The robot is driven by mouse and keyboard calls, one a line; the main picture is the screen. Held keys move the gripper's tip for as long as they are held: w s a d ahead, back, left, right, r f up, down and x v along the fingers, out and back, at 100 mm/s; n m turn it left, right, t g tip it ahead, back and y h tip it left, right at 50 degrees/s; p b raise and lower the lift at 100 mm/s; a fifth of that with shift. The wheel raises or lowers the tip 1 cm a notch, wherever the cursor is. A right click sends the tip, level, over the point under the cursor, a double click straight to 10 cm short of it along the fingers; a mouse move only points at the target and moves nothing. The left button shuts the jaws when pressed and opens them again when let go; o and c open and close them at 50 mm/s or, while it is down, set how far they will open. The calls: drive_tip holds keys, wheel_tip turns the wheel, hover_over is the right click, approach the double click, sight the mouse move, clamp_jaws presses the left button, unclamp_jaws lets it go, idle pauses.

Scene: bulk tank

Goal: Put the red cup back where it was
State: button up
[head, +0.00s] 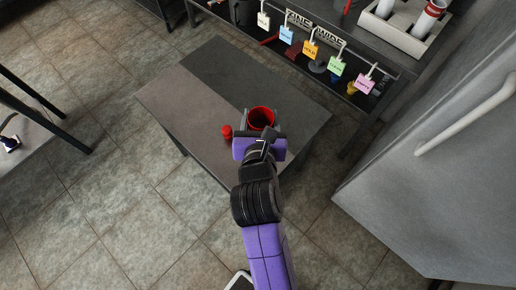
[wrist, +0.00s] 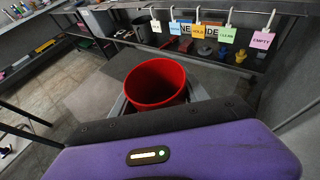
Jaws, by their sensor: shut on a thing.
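The red cup (head: 261,118) is upright in my gripper (head: 262,131), over the near right part of the grey table (head: 205,70). In the wrist view the cup (wrist: 155,82) shows its open mouth, and it looks empty inside. My gripper (wrist: 152,106) is shut on the cup, with the jaws at its sides. Its lower part is hidden by the gripper, so I cannot tell if its base touches the tabletop. A small red object (head: 227,131) is on the table just left of the gripper.
Colored tags, including a pink one (head: 364,84), hang along a shelf edge behind the table. A white tray (head: 403,37) with white and red cylinders stands at the top right. A grey cabinet (head: 440,170) with a handle is on the right. The table's left half is clear.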

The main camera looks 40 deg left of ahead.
drive_tip(key=shift+s+a+r, duration=0.25)
drive_tip(key=shift+s+a, duration=0.1)
drive_tip(key=shift+a, duration=0.35)
drive_tip(key=shift+s+a+f, duration=0.15)
drive_tip(key=shift+a+f, duration=0.05)
drive_tip(key=shift+f, duration=0.05)
wheel_tip(320, 180, down, 19)
drive_tip(key=b, duration=0.6)
drive_tip(key=shift+f+b, duration=0.2)
drive_tip(key=shift+b, duration=0.1)
drive_tip(key=o, duration=1.5)
drive_tip(key=shift+d+r, duration=0.1)
drive_tip(key=shift+r, duration=0.05)
drive_tip(key=p+v, duration=0.3)
drive_tip(key=v, duration=0.9)
drive_tip(key=shift+d, duration=0.15)
